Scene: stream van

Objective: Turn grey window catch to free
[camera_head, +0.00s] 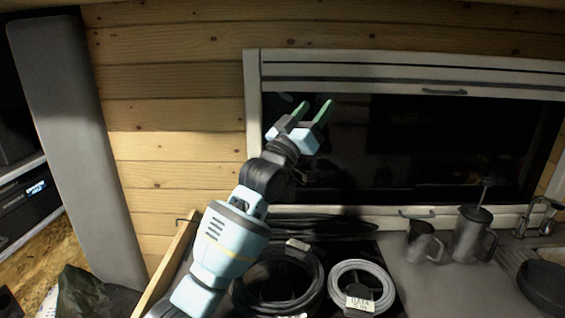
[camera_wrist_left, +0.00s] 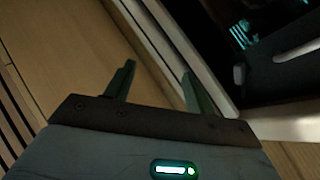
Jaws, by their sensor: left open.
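The window (camera_head: 420,150) is a dark pane in a pale frame. A small grey piece (camera_head: 285,97) shows at the pane's upper left, just left of my left gripper (camera_head: 315,108); it may be the catch, but it is too small to tell. In the left wrist view, a grey lever-like bar (camera_wrist_left: 297,50) lies against the dark pane at the right, with a small grey knob (camera_wrist_left: 239,74) beside it. My left gripper (camera_wrist_left: 158,70) is open and empty, its green fingers apart and clear of the bar. My right gripper is out of view.
Another handle (camera_head: 417,212) is on the lower frame. Cable coils (camera_head: 361,288), a metal mug (camera_head: 424,243) and a press pot (camera_head: 472,236) stand below. Wooden wall (camera_head: 175,130) lies left.

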